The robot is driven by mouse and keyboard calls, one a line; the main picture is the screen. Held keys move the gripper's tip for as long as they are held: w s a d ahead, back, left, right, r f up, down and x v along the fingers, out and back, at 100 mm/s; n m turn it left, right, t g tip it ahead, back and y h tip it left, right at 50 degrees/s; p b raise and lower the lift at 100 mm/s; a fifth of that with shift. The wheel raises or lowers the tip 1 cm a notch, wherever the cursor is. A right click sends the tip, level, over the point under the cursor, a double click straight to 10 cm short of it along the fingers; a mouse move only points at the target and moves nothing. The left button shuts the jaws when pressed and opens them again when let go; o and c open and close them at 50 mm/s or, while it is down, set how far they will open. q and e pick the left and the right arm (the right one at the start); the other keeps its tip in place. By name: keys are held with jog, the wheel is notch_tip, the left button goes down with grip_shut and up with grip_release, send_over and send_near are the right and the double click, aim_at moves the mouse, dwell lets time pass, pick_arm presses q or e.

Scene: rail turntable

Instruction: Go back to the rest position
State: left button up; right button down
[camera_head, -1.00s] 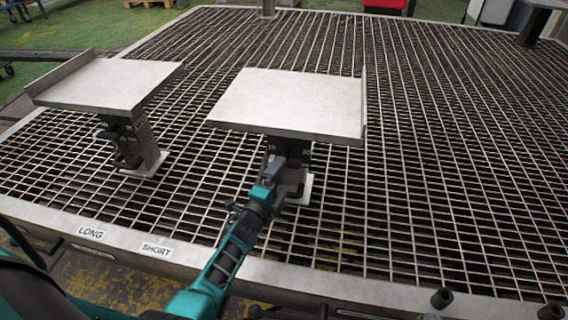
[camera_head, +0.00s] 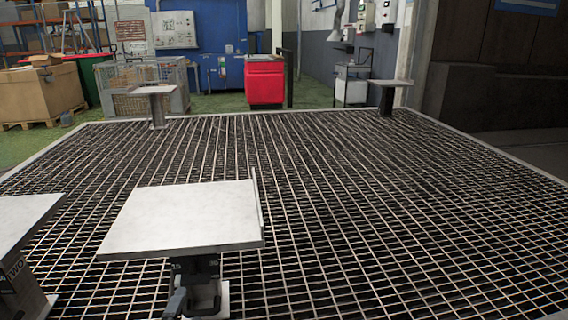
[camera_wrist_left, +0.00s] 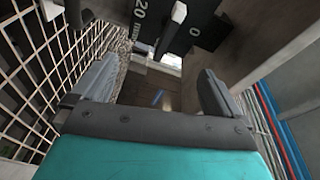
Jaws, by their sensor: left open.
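My left gripper (camera_wrist_left: 158,82) shows in the left wrist view with its two grey fingers spread apart. Nothing is clearly held between them. Just beyond the fingertips is a dark scale plate (camera_wrist_left: 152,22) marked "20 mm" and "0", with a light lever-like part (camera_wrist_left: 172,28) beside it. In the head view I cannot make out the left gripper. There a stand with a flat grey top plate (camera_head: 185,217) is at the front, its post and dark knob (camera_head: 177,300) below it. My right gripper is in neither view.
A second stand's plate (camera_head: 22,218) is cut off at the left edge. Two more stands (camera_head: 155,100) (camera_head: 388,95) are at the far side of the grating (camera_head: 390,215). A red bin (camera_head: 264,82) and a wire crate (camera_head: 140,85) stand beyond. The grating's middle and right are clear.

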pick_arm(q)
jog(key=s+d+r+n+g+h, duration=0.2)
jog(key=s+d+n+g, duration=0.2)
jog(key=s+d+n, duration=0.45)
jog(key=s+d+r+n+g+h, duration=0.25)
jog(key=s+d+n, duration=0.25)
jog(key=s, duration=0.6)
jog(key=s+a+r+y+p, duration=0.1)
jog(key=a+r+p, duration=0.3)
jog(key=r+p, duration=0.7)
jog(key=y+p, duration=0.1)
jog(key=p, duration=0.5)
jog(key=shift+s, duration=0.2)
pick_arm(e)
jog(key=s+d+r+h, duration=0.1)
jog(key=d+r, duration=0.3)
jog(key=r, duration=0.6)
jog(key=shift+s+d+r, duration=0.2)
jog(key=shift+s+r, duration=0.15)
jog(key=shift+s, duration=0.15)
pick_arm(q)
jog(key=shift+a+m+g, duration=0.1)
jog(key=shift+m+g, duration=0.15)
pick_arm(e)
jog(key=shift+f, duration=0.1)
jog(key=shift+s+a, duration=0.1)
